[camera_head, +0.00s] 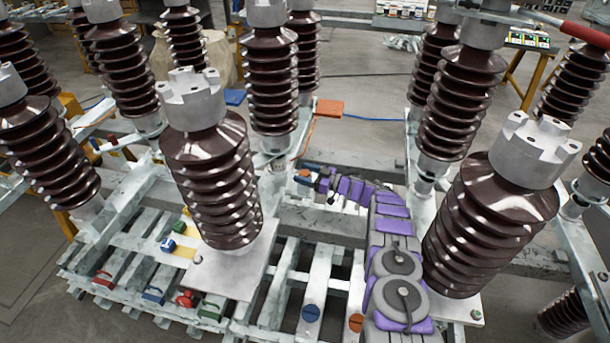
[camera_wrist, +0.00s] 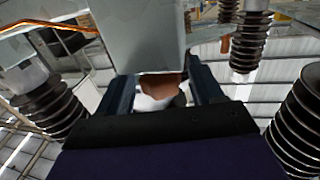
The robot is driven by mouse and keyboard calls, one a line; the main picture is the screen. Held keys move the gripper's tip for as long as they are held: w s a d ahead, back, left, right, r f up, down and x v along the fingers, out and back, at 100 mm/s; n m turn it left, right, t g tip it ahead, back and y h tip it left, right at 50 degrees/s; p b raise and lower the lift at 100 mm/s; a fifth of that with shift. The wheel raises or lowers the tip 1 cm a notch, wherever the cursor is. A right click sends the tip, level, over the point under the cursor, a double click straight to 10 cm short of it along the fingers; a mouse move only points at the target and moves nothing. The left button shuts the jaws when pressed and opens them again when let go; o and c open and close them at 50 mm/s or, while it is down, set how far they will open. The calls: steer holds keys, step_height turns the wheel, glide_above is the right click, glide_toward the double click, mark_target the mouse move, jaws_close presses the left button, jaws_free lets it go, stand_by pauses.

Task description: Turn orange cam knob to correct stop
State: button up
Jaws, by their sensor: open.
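My gripper (camera_head: 318,180), at the end of my purple and grey arm, is low between the insulator columns. In the wrist view its two dark fingers (camera_wrist: 163,92) stand apart, either side of a brown-orange piece (camera_wrist: 162,84) below a grey block (camera_wrist: 138,38). I cannot tell whether they touch it. A small orange part (camera_head: 303,172) shows by the fingertips in the head view; it may be the cam knob, but its pointer and stops cannot be made out. A slotted orange disc (camera_head: 356,322) lies on the front slats, left of my arm, beside a blue disc (camera_head: 311,312).
Ribbed brown insulators (camera_head: 212,180) and (camera_head: 490,230) stand close on both sides of my arm. An orange box (camera_head: 330,107) with a cable lies behind the gripper. Red, blue and green parts (camera_head: 185,298) sit on the left slats.

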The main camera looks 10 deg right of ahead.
steer(key=shift+r+t+p, duration=0.15)
steer(key=shift+t+p, duration=0.15)
steer(key=shift+p, duration=0.3)
steer(key=m+t+h+p, duration=0.1)
steer(key=p, duration=0.2)
steer(key=shift+r+m+h, duration=0.15)
steer(key=shift+m+h, duration=0.15)
steer(key=shift+m, duration=0.1)
steer(key=shift+a+m+t+h+p, duration=0.15)
steer(key=shift+m+t+h+p, duration=0.75)
steer(key=shift+t, duration=0.3)
steer(key=h, duration=0.1)
steer(key=m+t+h, duration=0.1)
steer(key=shift+f+m+t+h, duration=0.3)
steer(key=m+t+h+b, duration=0.1)
steer(key=h+b, duration=0.1)
steer(key=m+t+h+b, duration=0.1)
steer(key=m+h+b, duration=0.1)
steer(key=h, duration=0.1)
steer(key=shift+f+m, duration=0.15)
steer(key=shift+m, duration=0.15)
steer(key=m+h+b, duration=0.1)
steer(key=h+b, duration=0.1)
steer(key=m+h+b, duration=0.2)
steer(key=h+b, duration=0.1)
steer(key=shift+m+h, duration=0.3)
